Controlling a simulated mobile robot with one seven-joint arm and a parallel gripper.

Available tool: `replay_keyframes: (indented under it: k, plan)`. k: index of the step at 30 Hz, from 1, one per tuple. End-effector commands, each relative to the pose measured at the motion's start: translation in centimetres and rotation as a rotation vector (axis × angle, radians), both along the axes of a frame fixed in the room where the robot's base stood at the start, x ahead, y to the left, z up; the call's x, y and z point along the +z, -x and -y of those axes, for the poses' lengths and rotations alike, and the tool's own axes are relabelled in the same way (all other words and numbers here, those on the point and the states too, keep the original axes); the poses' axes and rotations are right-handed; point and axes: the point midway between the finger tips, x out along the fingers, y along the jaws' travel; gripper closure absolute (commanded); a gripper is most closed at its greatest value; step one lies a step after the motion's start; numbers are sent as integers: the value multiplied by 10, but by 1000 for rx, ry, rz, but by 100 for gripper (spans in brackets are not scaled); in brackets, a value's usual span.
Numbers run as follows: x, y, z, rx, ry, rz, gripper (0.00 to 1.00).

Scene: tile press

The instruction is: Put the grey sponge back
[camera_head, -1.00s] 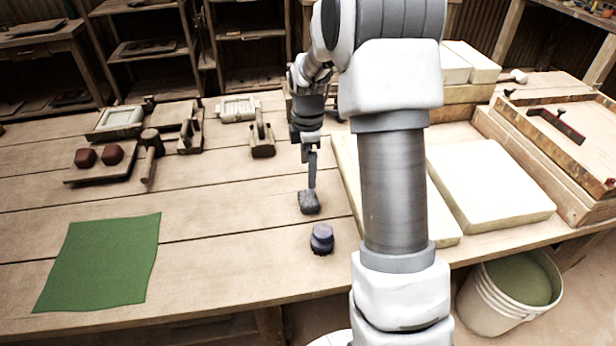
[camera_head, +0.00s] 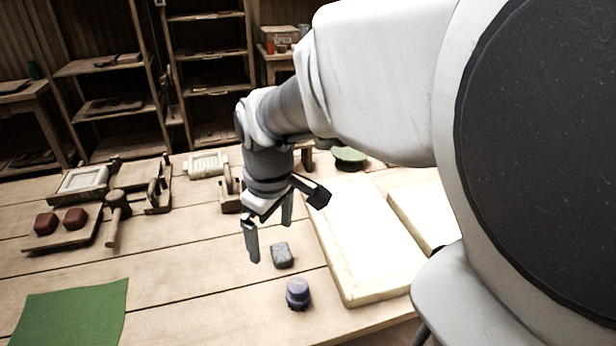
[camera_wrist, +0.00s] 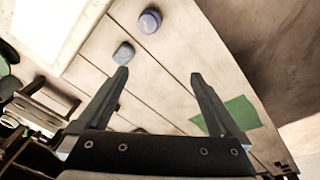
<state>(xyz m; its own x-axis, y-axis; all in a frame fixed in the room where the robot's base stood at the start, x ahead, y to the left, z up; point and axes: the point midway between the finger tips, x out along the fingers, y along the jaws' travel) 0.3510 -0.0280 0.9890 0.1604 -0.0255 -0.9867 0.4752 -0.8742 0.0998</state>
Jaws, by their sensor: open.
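The grey sponge (camera_head: 282,255) is a small block on the bare planks of the table, just left of a pale slab. It also shows in the wrist view (camera_wrist: 124,53), just beyond the tip of the left finger. My gripper (camera_head: 287,232) is open and empty, with its fingers spread above the table behind the sponge. Both fingers also show apart in the wrist view (camera_wrist: 160,75), with nothing between them. I cannot tell the exact height of the fingertips.
A dark blue-purple round object (camera_head: 298,293) stands close in front of the sponge. A pale slab (camera_head: 365,245) lies to the right. A green cloth (camera_head: 70,312) lies front left. A mallet (camera_head: 117,215) and wooden tools stand back left. Bare planks lie between cloth and sponge.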

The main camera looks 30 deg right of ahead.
Motion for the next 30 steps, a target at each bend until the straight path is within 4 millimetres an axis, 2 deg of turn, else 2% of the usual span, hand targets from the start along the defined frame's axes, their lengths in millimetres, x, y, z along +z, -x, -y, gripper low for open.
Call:
replay_keyframes:
  k: [1,3,9,15,30]
  plan:
    - [55,16,-7,-41,2,176,0]
    - [59,33,-12,-117,-23,207,0]
    - [63,75,-22,-318,-105,286,0]
    - [60,99,-26,-445,-168,324,0]
    - [62,105,-27,-475,-187,329,0]
